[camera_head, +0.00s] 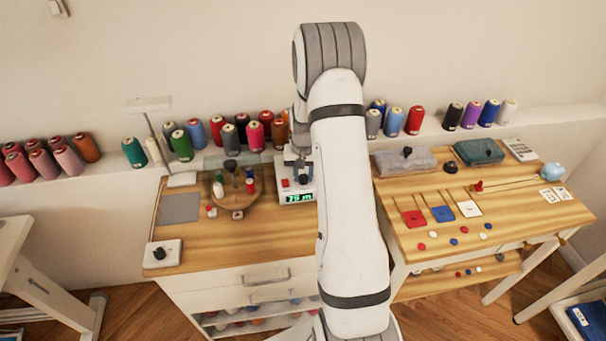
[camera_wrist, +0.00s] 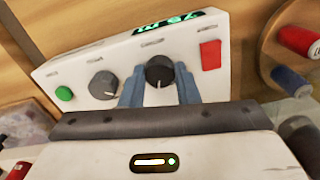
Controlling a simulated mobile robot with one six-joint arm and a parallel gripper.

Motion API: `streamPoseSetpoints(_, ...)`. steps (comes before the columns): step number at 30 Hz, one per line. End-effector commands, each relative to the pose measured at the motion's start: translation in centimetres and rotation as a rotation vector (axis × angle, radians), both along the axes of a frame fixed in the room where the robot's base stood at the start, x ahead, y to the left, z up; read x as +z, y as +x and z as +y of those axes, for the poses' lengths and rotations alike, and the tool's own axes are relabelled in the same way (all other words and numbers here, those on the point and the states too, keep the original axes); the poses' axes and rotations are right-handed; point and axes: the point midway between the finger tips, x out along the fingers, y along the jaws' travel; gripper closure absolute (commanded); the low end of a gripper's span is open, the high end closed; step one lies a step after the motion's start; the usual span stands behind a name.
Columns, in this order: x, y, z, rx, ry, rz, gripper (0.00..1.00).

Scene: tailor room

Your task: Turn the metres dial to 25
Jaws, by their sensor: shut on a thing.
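A white control box (camera_head: 292,197) stands on the left wooden bench, partly hidden by my arm. In the head view its green display (camera_head: 299,198) seems to read 75 m; in the wrist view the display (camera_wrist: 168,20) is upside down and cut off. The wrist view shows a black dial (camera_wrist: 159,72) with a pale pointer line, a grey dial (camera_wrist: 103,86), a green button (camera_wrist: 64,93) and a red switch (camera_wrist: 210,54). My gripper (camera_wrist: 160,88) is shut on the black dial, one blue-grey finger on each side. The labels are too small to read.
A round wooden stand (camera_head: 236,196) with small spools is close to the box's left in the head view. Thread cones line the back ledge. A small white box with a black knob (camera_head: 160,253) sits at the bench's front left. The bench front is mostly clear.

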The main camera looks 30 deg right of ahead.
Motion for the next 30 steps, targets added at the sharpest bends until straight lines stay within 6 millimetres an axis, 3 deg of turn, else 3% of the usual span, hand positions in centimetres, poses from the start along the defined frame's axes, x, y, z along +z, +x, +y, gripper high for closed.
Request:
streamPoseSetpoints(11,-0.28,0.05,0.0,0.162,0.0,-0.002,0.94)
streamPoseSetpoints(30,-0.21,0.07,-0.15,0.758,-0.001,-0.002,0.94)
